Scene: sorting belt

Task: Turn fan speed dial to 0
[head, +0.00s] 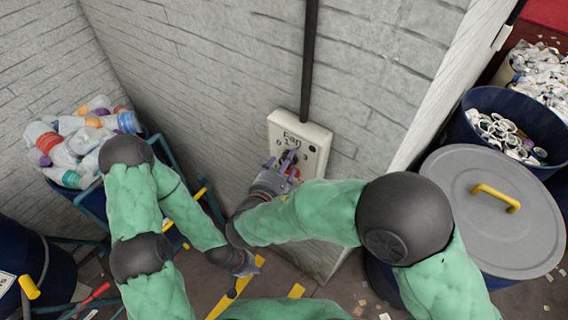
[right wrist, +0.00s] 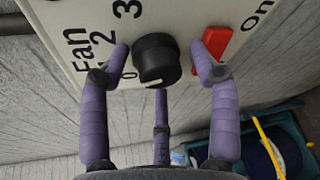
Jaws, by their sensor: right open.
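The fan control panel (head: 313,136) is a cream box on the white brick wall, labelled "Fan". In the right wrist view its black round dial (right wrist: 157,60) shows beside the numbers 0, 2 and 3. A gap shows on each side, and I cannot tell if any finger touches. My left gripper (head: 246,265) hangs low, away from the panel; its finger opening is unclear.
A red switch (right wrist: 217,40) marked "on" sits beside the dial, close to one right finger. A dark conduit (head: 310,60) runs up from the panel. A bin of bottles (head: 75,180) stands left, and a grey-lidded barrel (head: 490,240) stands right.

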